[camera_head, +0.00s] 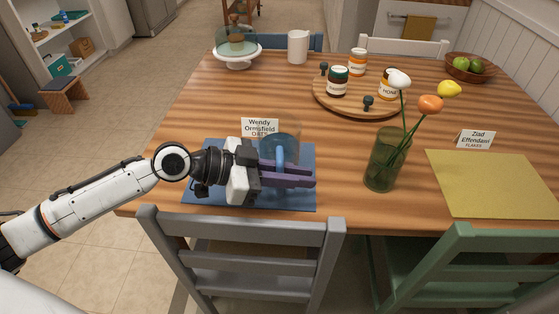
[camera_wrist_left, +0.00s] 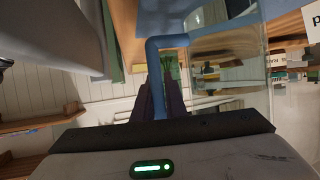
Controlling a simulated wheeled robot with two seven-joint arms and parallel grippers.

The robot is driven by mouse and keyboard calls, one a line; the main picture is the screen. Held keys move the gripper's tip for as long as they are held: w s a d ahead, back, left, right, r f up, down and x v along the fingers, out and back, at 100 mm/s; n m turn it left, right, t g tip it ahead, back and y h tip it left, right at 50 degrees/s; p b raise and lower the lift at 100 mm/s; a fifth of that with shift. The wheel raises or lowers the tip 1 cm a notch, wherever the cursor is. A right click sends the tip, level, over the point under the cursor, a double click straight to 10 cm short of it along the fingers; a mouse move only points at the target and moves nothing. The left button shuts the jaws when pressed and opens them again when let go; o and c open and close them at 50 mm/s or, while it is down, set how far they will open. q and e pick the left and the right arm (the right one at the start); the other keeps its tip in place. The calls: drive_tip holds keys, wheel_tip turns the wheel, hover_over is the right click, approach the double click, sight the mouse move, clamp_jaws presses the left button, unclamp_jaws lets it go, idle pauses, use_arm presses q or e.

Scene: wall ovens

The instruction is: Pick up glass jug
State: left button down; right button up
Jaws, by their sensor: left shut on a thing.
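The glass jug (camera_head: 281,127) is clear with a blue handle and stands over the blue placemat at the table's near left. Its lower part is hidden behind my gripper, so I cannot tell whether it touches the mat. My left gripper (camera_head: 312,176) reaches in from the left, its purple fingers shut on the jug's handle. In the left wrist view, the jug's clear body (camera_wrist_left: 230,62) is right of the fingers (camera_wrist_left: 161,82), and the blue handle runs down beside them. My right gripper is not in view.
A name card (camera_head: 260,127) stands just behind the jug. A round wooden tray (camera_head: 362,102) with jars is behind. A grey chair (camera_head: 245,245) is at the near edge.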

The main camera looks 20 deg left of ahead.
use_arm(q)
drive_tip(key=shift+w+r, duration=0.1)
drive_tip(key=shift+r, duration=0.1)
drive_tip(key=shift+r, duration=0.15)
